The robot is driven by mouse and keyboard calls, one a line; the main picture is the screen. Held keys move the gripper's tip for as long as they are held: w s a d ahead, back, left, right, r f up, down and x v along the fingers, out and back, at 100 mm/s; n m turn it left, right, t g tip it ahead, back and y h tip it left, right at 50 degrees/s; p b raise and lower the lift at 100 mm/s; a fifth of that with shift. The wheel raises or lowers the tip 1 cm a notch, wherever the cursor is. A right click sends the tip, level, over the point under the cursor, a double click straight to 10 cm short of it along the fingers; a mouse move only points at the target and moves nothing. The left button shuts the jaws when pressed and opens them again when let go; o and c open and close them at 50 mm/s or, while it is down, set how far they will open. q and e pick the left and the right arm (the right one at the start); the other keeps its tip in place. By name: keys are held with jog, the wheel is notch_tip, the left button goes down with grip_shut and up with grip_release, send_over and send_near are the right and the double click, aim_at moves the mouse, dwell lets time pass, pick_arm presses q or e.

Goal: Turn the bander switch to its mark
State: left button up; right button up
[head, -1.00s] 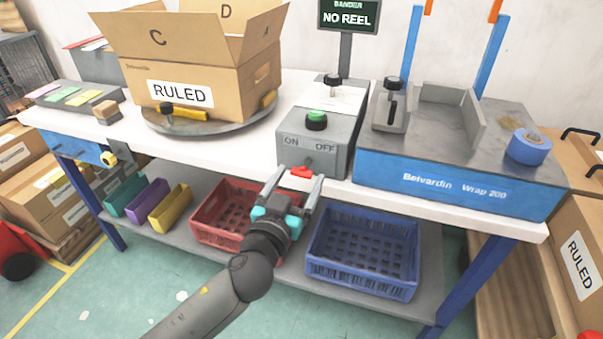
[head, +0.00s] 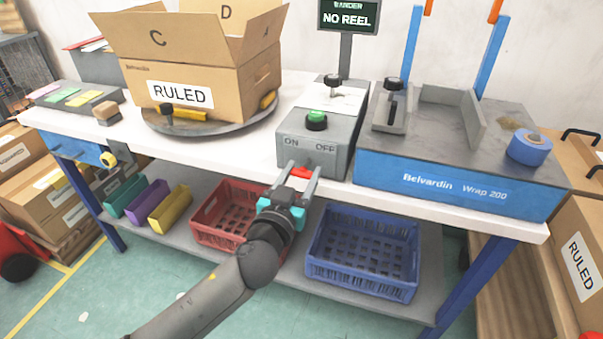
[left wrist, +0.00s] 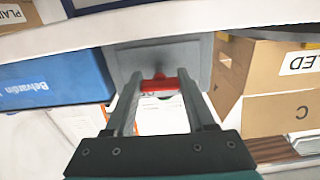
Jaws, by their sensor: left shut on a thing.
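The bander switch is a red handle (head: 301,172) on the front of a grey control box (head: 296,150), below printed ON and OFF labels. My left gripper (head: 301,169) reaches up to it from below, with one finger on each side, and is shut on it. In the left wrist view the red handle (left wrist: 160,84) lies crosswise between the two fingers (left wrist: 158,88). The handle's exact angle against the labels is hard to tell. The right gripper is not in view.
A green button (head: 317,117) tops the box, and a sign (head: 348,18) reads NO REEL. A blue wrapping machine (head: 450,185) stands right and an open carton (head: 205,75) left. Red (head: 205,235) and blue (head: 360,285) crates sit below on the shelf.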

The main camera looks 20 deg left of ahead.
pick_arm(q)
grip_shut()
